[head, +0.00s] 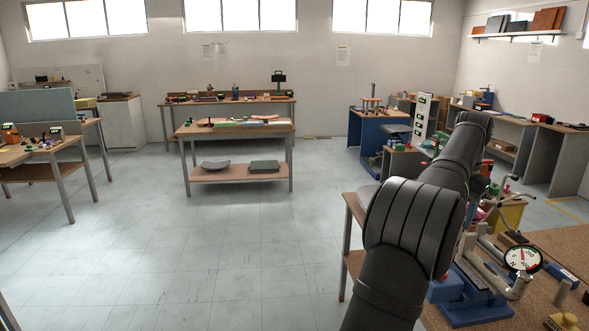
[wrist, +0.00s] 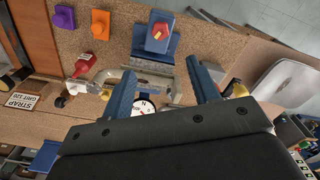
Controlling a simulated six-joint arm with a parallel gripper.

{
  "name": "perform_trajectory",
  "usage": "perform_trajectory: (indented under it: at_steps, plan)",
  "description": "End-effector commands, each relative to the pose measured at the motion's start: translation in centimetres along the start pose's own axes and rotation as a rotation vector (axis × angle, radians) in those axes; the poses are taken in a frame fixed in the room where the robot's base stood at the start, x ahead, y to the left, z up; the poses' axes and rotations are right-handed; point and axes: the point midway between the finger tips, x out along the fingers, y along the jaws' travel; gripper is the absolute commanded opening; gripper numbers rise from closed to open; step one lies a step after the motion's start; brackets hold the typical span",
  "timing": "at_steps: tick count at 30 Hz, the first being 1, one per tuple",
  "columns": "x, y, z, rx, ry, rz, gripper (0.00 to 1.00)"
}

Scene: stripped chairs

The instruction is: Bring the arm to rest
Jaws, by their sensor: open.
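My gripper (wrist: 165,90) shows in the wrist view with its two blue fingers spread apart and nothing held between them. It hangs over a cork-topped bench (wrist: 110,20), with a round dial gauge (wrist: 145,107) and a grey metal frame seen between and beyond the fingers. In the head view my dark arm reaches from the lower middle up to the right, over the bench (head: 560,240) at the right. My gripper cannot be made out in the head view.
The dial (head: 522,259) and a blue fixture (head: 465,300) stand on the right bench below my arm. The middle floor (head: 240,250) is clear.

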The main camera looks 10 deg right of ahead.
Motion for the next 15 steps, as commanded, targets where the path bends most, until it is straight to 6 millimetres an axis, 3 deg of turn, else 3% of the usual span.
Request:
perform_trajectory:
  at_steps: [5, 15]
  plan:
    - [2.3, 0.0, 0.1, 0.0, -0.004, 0.001, 0.55]
    - [9.1, 0.0, 0.1, 0.0, -0.004, 0.001, 0.55]
